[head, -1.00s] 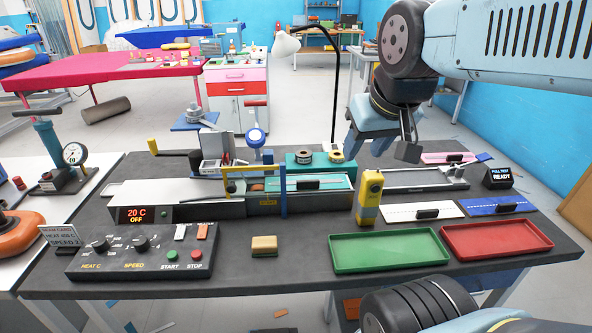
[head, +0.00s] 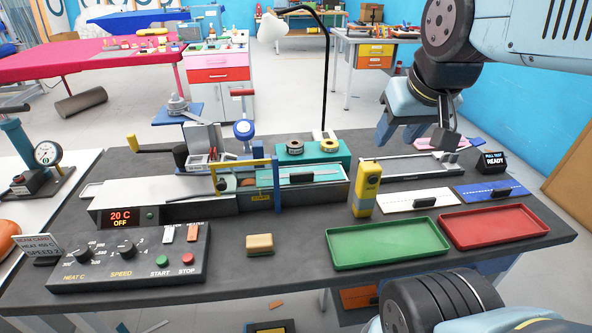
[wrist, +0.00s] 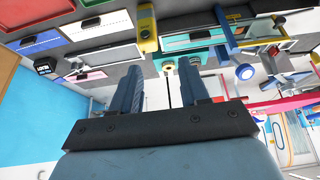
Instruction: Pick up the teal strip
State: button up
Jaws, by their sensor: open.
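The teal strip (head: 315,176) lies flat on the long grey machine at mid-table, to the right of its yellow and blue frame, with a black grip piece (head: 301,178) on top. It also shows in the wrist view (wrist: 190,38), near the top. My gripper (head: 415,132) is raised over the back right of the table, right of the strip and clear of it. Its two fingers stand apart with nothing between them, as the wrist view also shows (wrist: 158,72).
A yellow device (head: 365,190) stands upright just right of the strip. A teal box with tape rolls (head: 318,151) and a black lamp arm (head: 326,80) stand behind it. Green (head: 388,262) and red trays (head: 495,243) lie at front right, with white and blue strips behind.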

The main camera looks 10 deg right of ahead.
jog(key=n+g+y, duration=0.4)
jog(key=n+g, duration=0.2)
jog(key=n, duration=1.2)
send_over(303, 173)
jog(key=d, duration=0.2)
jog(key=f, duration=1.9)
jog(key=shift+w, duration=0.3)
jog(key=shift+x, duration=2.8)
jog(key=shift+s+d, duration=0.1)
jog(key=shift+c, duration=0.4)
grip_shut()
